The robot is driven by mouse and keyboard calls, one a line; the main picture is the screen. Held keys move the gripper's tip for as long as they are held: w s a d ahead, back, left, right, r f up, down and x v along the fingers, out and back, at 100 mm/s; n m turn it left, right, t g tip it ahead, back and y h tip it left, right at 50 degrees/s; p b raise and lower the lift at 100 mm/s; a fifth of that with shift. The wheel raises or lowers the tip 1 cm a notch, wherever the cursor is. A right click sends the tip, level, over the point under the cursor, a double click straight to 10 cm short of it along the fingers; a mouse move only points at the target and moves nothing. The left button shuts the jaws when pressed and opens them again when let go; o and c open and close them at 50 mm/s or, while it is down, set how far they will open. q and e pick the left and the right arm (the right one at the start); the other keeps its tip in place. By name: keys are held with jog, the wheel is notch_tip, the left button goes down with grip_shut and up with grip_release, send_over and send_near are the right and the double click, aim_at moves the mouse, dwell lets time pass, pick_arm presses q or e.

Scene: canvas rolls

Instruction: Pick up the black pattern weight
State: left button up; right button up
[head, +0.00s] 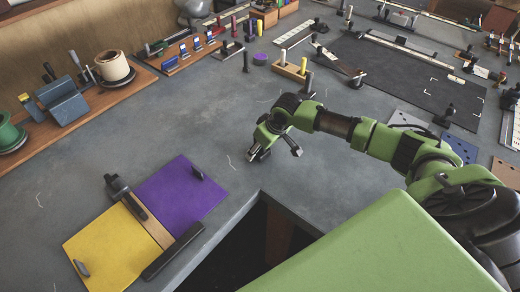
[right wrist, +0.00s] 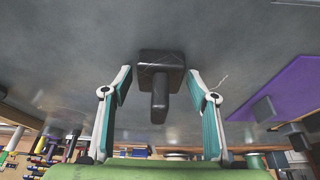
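The black pattern weight (right wrist: 160,98) shows in the right wrist view as a dark block with a thick upright post, standing on the grey tabletop. My right gripper (right wrist: 159,80) is open, with one finger on each side of the weight and a visible gap on both sides. In the head view my right gripper (head: 274,152) is low over the middle of the grey table, right of the purple panel. There the weight is mostly or wholly hidden by the gripper. My left gripper is not in view.
A purple panel (head: 180,200) and a yellow panel (head: 105,250) lie at the left front, with dark weights or bars on them. A table cut-out (head: 235,250) is close in front. Wooden racks (head: 190,52) line the back. The table's middle is largely clear.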

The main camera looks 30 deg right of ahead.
jog(key=c, duration=0.7)
jog(key=shift+w+r, duration=0.15)
